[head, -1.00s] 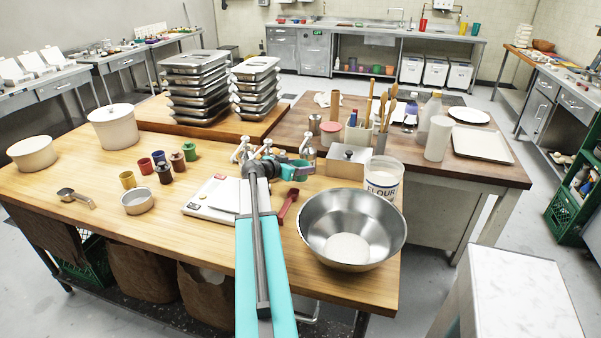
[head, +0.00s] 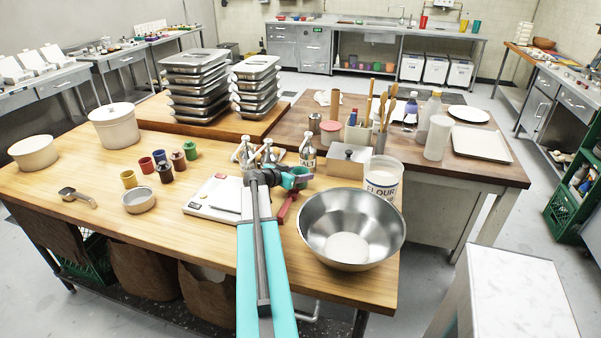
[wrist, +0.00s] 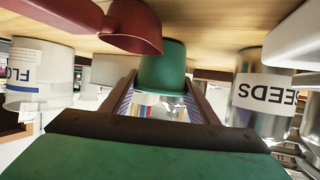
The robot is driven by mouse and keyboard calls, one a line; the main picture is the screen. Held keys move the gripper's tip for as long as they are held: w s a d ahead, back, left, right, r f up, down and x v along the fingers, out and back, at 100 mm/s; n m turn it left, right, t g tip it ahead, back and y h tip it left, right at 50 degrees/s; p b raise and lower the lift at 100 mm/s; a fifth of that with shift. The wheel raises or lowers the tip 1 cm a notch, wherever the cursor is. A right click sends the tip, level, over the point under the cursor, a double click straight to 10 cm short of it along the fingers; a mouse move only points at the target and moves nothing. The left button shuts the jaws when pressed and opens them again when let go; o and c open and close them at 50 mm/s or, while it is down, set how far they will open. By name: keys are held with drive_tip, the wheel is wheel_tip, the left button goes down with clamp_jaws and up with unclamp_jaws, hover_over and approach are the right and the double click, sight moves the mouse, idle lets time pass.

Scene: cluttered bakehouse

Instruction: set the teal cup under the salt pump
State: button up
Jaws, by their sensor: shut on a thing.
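My gripper (head: 290,179) is over the front table, low near the pump bottles. In the wrist view, which is upside down, it is shut on the teal cup (wrist: 163,65), held between the two dark fingers (wrist: 163,100). In the head view the cup is hard to tell from my teal wrist parts. Three pump bottles with white tops and pale labels stand just beyond: left (head: 245,152), middle (head: 267,155) and right (head: 307,153). Their labels are too small to read there, so I cannot tell which is salt. A container labelled SEEDS (wrist: 262,90) stands beside the cup in the wrist view.
A red scoop (head: 284,208) lies close by, partly behind my arm. A white scale (head: 213,197) is to the left. A steel bowl (head: 375,225), flour tub (head: 383,178) and grey box (head: 346,168) crowd the right.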

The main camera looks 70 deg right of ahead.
drive_tip(key=shift+f, duration=0.1)
drive_tip(key=o, duration=1)
drive_tip(key=shift+o, duration=0.2)
drive_tip(key=shift+w+a+r, duration=0.15)
drive_tip(key=shift+a+r, duration=0.1)
drive_tip(key=shift+a, duration=0.2)
drive_tip(key=b+v, duration=0.3)
drive_tip(key=v, duration=0.8)
